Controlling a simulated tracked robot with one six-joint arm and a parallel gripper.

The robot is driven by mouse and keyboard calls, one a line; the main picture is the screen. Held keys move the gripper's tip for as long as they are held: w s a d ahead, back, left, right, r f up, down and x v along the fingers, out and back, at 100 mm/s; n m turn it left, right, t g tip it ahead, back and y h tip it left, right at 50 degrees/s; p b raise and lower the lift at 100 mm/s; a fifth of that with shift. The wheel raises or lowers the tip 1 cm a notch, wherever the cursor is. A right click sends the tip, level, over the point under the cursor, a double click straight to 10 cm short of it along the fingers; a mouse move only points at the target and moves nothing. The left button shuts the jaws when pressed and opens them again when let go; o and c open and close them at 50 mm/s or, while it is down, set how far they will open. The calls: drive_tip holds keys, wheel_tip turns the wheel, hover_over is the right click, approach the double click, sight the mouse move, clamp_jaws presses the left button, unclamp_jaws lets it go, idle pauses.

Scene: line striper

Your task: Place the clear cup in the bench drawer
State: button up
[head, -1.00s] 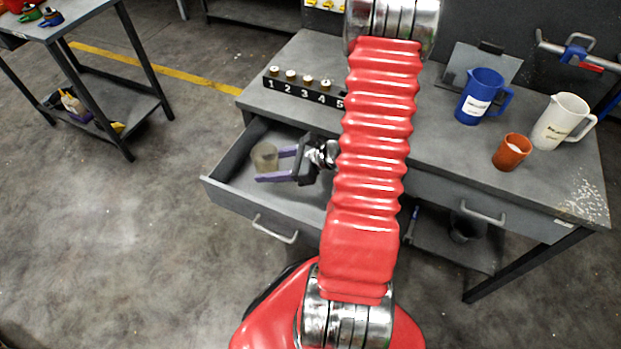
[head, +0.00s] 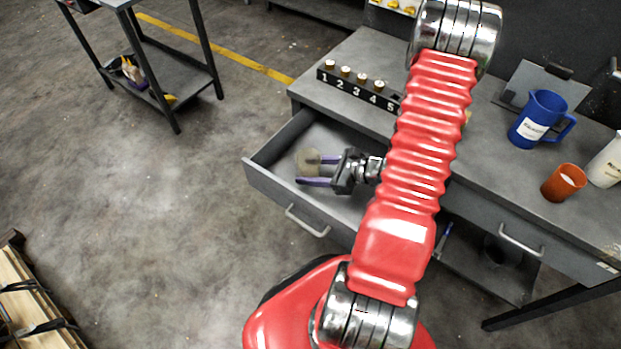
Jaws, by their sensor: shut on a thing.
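The clear cup (head: 308,158) is a small translucent, slightly brownish cup. It is inside the outline of the open bench drawer (head: 262,177), toward its left end. My gripper (head: 318,170) reaches in from the right with purple fingers, shut on the cup. I cannot tell whether the cup's base touches the drawer floor. The drawer is grey, pulled out from the left part of the bench, with a metal handle (head: 307,221) on its front. My red arm hides part of the drawer's right side.
The grey bench top (head: 365,52) carries a numbered rack (head: 357,87), a blue jug (head: 540,118), an orange cup (head: 563,182) and a white jug (head: 607,162). A second drawer at right is shut. A pallet (head: 30,300) lies at lower left. Floor left of the drawer is clear.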

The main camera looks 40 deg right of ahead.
drive_tip(key=shift+f, duration=2.1)
drive_tip(key=o, duration=1.2)
drive_tip(key=v, duration=1.2)
drive_tip(key=shift+a+r, duration=0.1)
drive_tip(key=shift+r, duration=0.05)
